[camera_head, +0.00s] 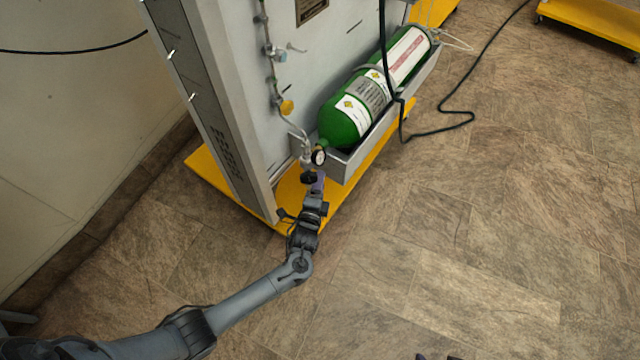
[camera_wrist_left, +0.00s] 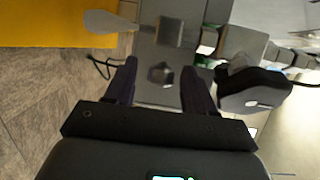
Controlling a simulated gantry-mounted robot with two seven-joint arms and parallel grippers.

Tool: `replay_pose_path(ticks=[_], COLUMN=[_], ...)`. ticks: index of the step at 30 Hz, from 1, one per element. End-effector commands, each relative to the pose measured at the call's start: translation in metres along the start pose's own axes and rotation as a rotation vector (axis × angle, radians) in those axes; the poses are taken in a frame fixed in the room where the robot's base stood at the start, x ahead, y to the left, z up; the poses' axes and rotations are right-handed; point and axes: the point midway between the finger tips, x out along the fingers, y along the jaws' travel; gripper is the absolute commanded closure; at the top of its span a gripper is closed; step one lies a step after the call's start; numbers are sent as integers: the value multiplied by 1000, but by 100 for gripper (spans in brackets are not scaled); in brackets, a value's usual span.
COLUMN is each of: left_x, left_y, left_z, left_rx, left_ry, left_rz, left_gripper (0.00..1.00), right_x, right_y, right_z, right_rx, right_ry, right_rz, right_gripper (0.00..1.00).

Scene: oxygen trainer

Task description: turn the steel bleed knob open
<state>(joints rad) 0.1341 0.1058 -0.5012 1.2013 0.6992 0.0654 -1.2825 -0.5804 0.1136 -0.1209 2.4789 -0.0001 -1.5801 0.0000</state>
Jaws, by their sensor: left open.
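My left gripper (camera_head: 317,184) reaches up to the low front end of the panel, just below the black knob (camera_head: 308,177) and the gauge. In the left wrist view its two dark fingers (camera_wrist_left: 160,84) stand apart, with nothing gripped. A small grey faceted knob (camera_wrist_left: 160,74), which looks like the steel bleed knob, shows in the gap between them. I cannot tell its distance from the fingertips. In the head view I cannot make it out near the gripper. The black knob (camera_wrist_left: 254,89) also shows right of the fingers in the wrist view.
A green cylinder (camera_head: 344,124) lies in a grey trough (camera_head: 345,163) beside the grey panel (camera_head: 330,50). A round gauge (camera_head: 319,157) and a yellow-handled valve (camera_head: 287,107) sit on the piping. The yellow base (camera_head: 205,172) sticks out below. A black cable (camera_head: 465,88) crosses the floor.

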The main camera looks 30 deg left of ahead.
Motion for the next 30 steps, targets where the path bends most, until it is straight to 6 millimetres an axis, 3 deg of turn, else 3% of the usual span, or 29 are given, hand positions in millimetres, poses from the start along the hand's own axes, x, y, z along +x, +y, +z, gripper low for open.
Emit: replay_pose_path(ticks=[6,15,25,30], left_x=[12,13,13,13], left_y=[0,-1,-1,0], left_z=[0,0,0,0], left_rx=[-1,-1,-1,-4], left_ry=[0,0,0,0], left_rz=[-1,-1,-1,-9], left_gripper=[46,47,97,97], right_x=[7,7,7,9], right_y=[1,3,2,2], right_z=[2,3,2,3], right_rx=[-3,-10,-8,-5], right_ry=[0,-1,0,1], right_rz=[3,9,8,5], right_gripper=[21,21,21,21])
